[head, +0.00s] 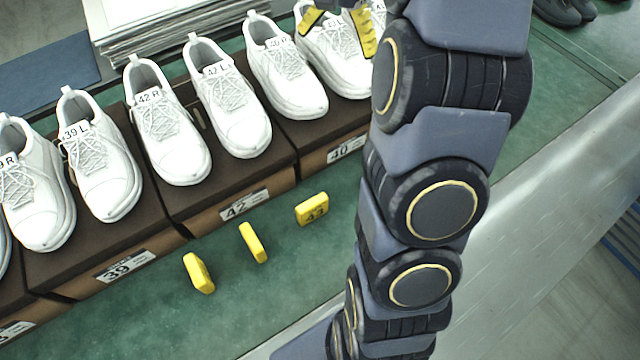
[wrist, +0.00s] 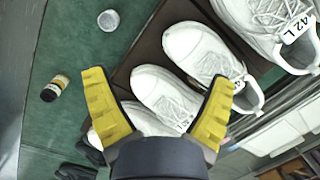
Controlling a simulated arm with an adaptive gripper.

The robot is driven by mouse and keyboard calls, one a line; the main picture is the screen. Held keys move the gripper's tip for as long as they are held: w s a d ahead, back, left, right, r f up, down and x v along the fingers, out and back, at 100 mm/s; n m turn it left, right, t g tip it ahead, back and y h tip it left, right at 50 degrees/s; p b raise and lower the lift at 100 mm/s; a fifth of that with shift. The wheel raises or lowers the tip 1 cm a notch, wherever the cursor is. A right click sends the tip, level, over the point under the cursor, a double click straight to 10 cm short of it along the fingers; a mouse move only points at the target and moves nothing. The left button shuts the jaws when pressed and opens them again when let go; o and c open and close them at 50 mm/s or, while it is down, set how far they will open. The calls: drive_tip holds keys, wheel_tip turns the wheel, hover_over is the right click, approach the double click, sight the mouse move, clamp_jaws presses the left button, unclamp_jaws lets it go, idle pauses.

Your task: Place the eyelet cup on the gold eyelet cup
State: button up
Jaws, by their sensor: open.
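In the wrist view, a small round silver-grey cup (wrist: 108,20) stands on the green surface near the top. A small cylinder with a dark body and a gold-yellow band (wrist: 55,87) is on the same surface further left; it looks like the gold eyelet cup. The two are apart. My gripper (wrist: 157,78) is open and empty, its yellow fingers spread over white shoes. In the head view, my gripper (head: 340,24) is at the top, above the shoes at the right end of the row. Neither cup shows in the head view.
White shoes (head: 230,108) stand in pairs on brown boxes (head: 185,205) marked 39, 42 and 40. Several yellow blocks (head: 253,242) are on the green surface in front. Dark shoes (head: 562,10) are at the top right. Green surface around both cups is clear.

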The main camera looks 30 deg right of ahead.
drive_tip(key=s+a+r+n+g, duration=0.1)
drive_tip(key=s+a+r+n, duration=0.1)
drive_tip(key=s+a+n, duration=0.85)
drive_tip(key=s+a+f+h, duration=0.1)
drive_tip(key=s+a+f, duration=0.1)
drive_tip(key=s+a, duration=0.2)
drive_tip(key=s+a+f+n, duration=0.1)
drive_tip(key=s+a, duration=0.3)
drive_tip(key=s, duration=0.6)
drive_tip(key=shift+a+f+g+h, duration=0.15)
drive_tip(key=shift+f+g+h, duration=0.2)
drive_tip(key=shift+f, duration=0.2)
